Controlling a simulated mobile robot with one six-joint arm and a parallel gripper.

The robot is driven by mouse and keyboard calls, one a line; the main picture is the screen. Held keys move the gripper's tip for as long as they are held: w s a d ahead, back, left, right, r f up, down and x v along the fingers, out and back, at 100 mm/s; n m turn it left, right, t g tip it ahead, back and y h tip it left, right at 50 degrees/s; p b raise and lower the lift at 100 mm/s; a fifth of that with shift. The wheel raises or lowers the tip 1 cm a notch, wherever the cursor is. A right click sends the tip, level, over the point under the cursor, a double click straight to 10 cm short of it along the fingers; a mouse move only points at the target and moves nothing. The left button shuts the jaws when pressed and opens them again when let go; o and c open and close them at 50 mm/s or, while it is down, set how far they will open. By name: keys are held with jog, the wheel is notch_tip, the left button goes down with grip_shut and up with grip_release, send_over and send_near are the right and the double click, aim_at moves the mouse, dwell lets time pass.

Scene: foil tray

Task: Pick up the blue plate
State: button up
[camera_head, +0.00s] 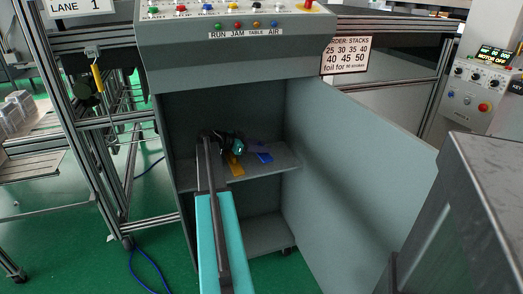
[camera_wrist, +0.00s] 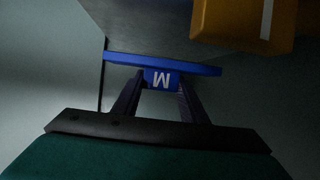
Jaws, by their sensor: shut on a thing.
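The blue plate (camera_wrist: 120,61) shows in the wrist view as a wide flat bar with a tab marked "M" in its middle. My gripper (camera_wrist: 161,82) is shut on this tab, with one dark finger on each side of it. In the head view, the blue plate (camera_head: 264,157) is at the right part of the cabinet shelf, just beyond my gripper (camera_head: 248,148). I cannot tell whether the plate touches the shelf.
A yellow-orange piece (camera_head: 235,165) lies on the shelf (camera_head: 207,173) left of the blue plate; it also shows close by in the wrist view (camera_wrist: 235,18). Cabinet walls enclose the shelf. The open door (camera_head: 350,165) stands to the right, and the control panel (camera_head: 230,57) is above.

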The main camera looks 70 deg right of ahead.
jog(key=a+b, duration=0.5)
jog(key=a, duration=2.6)
jog(key=shift+d, duration=0.1)
notch_tip(320, 180, up, 22)
jog(key=p, duration=2.2)
jog(key=shift+f, duration=0.2)
